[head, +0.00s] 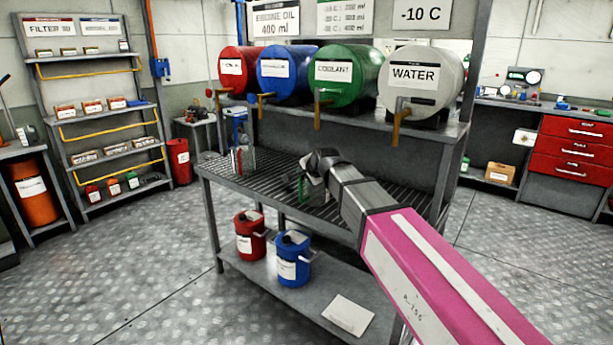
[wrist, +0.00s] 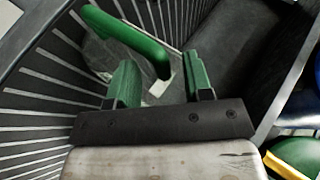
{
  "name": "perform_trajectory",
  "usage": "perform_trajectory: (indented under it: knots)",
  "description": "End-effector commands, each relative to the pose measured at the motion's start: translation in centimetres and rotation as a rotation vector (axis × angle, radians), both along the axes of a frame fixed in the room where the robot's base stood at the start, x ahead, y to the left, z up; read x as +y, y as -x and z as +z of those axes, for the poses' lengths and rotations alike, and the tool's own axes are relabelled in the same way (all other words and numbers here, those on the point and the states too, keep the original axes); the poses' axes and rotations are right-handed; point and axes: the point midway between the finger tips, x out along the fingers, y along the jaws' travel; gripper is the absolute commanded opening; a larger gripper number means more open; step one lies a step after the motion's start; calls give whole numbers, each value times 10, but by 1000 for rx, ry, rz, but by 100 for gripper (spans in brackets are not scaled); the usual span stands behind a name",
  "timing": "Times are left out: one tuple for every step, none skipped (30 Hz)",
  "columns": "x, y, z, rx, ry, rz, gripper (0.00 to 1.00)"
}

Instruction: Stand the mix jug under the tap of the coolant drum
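The green coolant drum (head: 350,72) lies on the upper shelf between the blue and white drums, its brass tap (head: 318,108) hanging over the slatted grate. My gripper (head: 312,166) is low over the grate, below and near that tap. In the wrist view a curved green handle (wrist: 135,36), apparently the mix jug's, reaches between the two green fingers of my gripper (wrist: 160,78). The fingers stand apart, with gaps on both sides of the handle. The jug's body looks clear and is hard to make out; in the head view only a green strip (head: 301,187) shows beside my gripper.
A clear vessel with a red handle (head: 239,161) stands at the grate's left end. Red (head: 231,68), blue (head: 283,72) and white water (head: 420,78) drums share the shelf. A red can (head: 249,238) and blue can (head: 292,262) stand below the grate (head: 225,177).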

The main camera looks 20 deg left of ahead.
Motion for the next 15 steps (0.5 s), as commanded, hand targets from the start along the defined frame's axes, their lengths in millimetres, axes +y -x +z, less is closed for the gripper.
perform_trajectory:
  knots:
    - [0, 0, 0, 0, 0, 0, 46]
    - [0, 0, 0, 0, 0, 0, 46]
    - [0, 0, 0, 0, 0, 0, 46]
    - [0, 0, 1, 0, 0, 0, 46]
    - [0, 0, 1, 0, 0, 0, 46]
    - [0, 0, 3, 0, 0, 0, 46]
    - [-2, 2, 4, 0, 0, 0, 46]
    - [-4, 4, 6, 0, 0, 0, 46]
    - [-7, 7, 8, -1, -1, 0, 46]
    - [-9, 9, 11, -1, -1, 0, 46]
    - [-12, 12, 14, -2, -1, 0, 46]
    - [-17, 17, 19, -2, -1, 0, 46]
    - [-21, 20, 22, -2, -1, 0, 46]
    - [-24, 24, 26, -2, -1, 0, 46]
    - [-29, 29, 31, -2, -1, 0, 46]
